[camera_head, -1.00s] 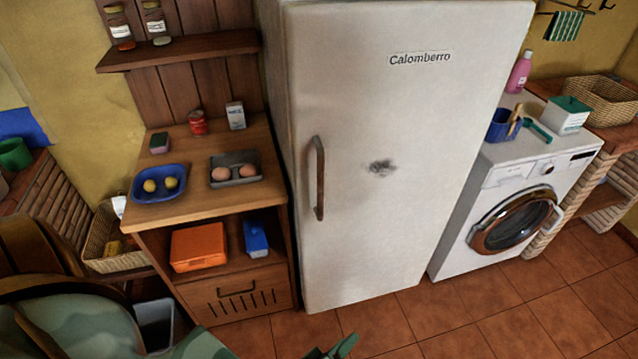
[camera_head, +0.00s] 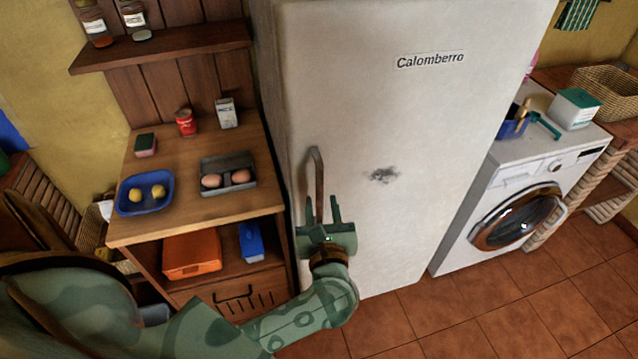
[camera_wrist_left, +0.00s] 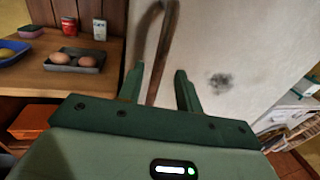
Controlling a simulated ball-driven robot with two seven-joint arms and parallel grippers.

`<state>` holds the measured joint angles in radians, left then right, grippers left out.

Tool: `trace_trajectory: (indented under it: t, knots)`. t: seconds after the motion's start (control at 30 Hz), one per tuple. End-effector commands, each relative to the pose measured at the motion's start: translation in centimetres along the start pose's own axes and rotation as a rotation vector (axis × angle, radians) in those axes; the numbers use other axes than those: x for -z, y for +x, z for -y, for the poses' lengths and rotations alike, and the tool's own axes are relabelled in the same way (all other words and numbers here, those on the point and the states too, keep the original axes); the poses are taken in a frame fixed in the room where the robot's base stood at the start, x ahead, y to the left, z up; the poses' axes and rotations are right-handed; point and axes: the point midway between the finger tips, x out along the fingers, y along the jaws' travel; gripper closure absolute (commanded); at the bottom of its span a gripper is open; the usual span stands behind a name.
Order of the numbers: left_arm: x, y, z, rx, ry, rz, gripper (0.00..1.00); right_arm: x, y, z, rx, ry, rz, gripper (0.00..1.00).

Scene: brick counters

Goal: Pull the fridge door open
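The white fridge (camera_head: 420,130) stands in the middle with its door shut. Its vertical bar handle (camera_head: 317,175) is on the left side of the door. My left gripper (camera_head: 321,208) is open at the lower part of the handle, fingers pointing up along the door. In the left wrist view, the handle (camera_wrist_left: 163,55) rises between the two spread fingers (camera_wrist_left: 158,88) of the gripper. I cannot tell whether either finger touches it. The handle's lower end is hidden behind the gripper. My right gripper is not in view.
A wooden counter (camera_head: 240,200) left of the fridge holds a blue dish (camera_head: 125,207), an egg tray (camera_head: 246,186), a red can (camera_head: 185,122) and a carton (camera_head: 227,113). A washing machine (camera_head: 475,240) stands to the right. Tiled floor (camera_head: 440,315) in front is clear.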

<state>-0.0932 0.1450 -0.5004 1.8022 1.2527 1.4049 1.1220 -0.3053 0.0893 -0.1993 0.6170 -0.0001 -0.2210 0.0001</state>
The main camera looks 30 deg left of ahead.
Motion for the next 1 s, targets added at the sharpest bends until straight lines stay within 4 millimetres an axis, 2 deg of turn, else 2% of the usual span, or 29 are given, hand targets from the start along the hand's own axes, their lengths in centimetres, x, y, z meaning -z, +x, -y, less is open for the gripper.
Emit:
trace_trajectory:
  t: [0.1,0.3,0.67,0.7,0.8,1.0]
  knots:
    - [-0.1,2.6,0.0,0.000,0.001,0.003,0.65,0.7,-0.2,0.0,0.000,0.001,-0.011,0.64]
    - [0.0,5.4,0.0,0.000,0.002,0.001,0.65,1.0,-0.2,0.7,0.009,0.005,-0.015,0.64]
    - [0.0,6.1,0.0,0.001,0.002,0.000,0.65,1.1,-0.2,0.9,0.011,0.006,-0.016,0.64]
    - [0.0,6.1,0.0,0.001,0.002,0.000,0.71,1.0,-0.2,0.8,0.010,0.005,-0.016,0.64]
    - [0.0,6.0,0.0,0.001,0.002,0.000,0.98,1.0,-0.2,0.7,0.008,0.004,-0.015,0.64]
    - [0.0,6.0,0.0,0.000,0.002,0.000,1.00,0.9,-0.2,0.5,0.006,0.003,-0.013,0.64]
